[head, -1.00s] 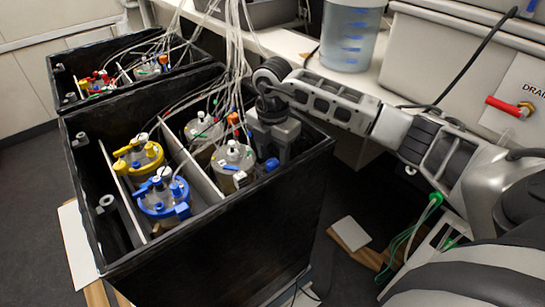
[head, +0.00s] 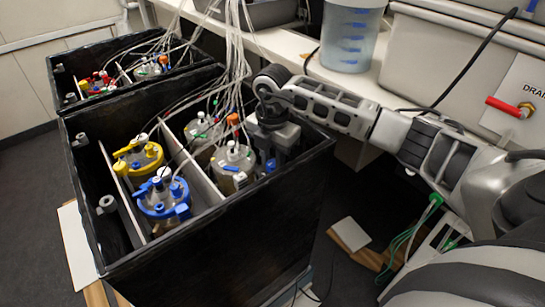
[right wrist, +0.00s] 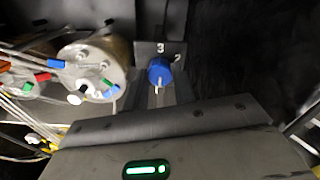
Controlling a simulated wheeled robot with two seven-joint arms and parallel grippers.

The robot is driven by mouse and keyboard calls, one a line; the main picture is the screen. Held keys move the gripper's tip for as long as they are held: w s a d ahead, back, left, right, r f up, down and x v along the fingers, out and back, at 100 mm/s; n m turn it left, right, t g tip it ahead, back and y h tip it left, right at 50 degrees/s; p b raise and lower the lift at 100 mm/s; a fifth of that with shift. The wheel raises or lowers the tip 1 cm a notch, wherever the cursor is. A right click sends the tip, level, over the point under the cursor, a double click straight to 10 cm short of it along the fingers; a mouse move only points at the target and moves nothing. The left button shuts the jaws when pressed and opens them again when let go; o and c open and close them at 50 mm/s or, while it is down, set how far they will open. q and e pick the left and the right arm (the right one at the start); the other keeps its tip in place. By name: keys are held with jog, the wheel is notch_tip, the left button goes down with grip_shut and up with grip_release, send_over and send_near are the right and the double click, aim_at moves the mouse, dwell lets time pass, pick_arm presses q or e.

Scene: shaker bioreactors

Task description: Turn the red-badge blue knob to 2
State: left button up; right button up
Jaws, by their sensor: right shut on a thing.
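The blue knob (right wrist: 160,71) sits on a grey plate (right wrist: 146,50) in the right wrist view, with the digits 3 and 2 readable above and to its right. A pale pointer on the knob points down in that picture. No red badge shows clearly. The knob also shows as a small blue patch (head: 270,166) in the head view, inside the near black box. My right gripper (head: 272,156) reaches down over it from above and is shut on it; the fingers are largely hidden in the right wrist view. My left gripper is out of view.
The near black box (head: 225,240) has high walls around my right gripper. Clear vessels (head: 235,160) stand close to its left, with yellow-topped (head: 138,158) and blue-topped (head: 164,198) ones beyond a white divider. Tubes (head: 235,60) hang just behind. A second box (head: 130,50) stands farther back.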

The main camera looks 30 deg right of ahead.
jog(key=n, duration=0.3)
jog(key=shift+n, duration=0.3)
jog(key=n, duration=0.3)
jog(key=shift+n, duration=0.3)
jog(key=n+b, duration=0.1)
jog(key=n, duration=0.2)
jog(key=shift+n, duration=0.3)
jog(key=n, duration=0.2)
jog(key=shift+n, duration=0.4)
jog(key=n+b, duration=0.1)
jog(key=n, duration=0.2)
jog(key=shift+n, duration=0.3)
jog(key=n, duration=0.2)
jog(key=shift+n+b, duration=0.3)
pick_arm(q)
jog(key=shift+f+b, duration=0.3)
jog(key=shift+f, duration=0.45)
pick_arm(e)
jog(key=shift+n, duration=1.6)
jog(key=shift+r, duration=0.1)
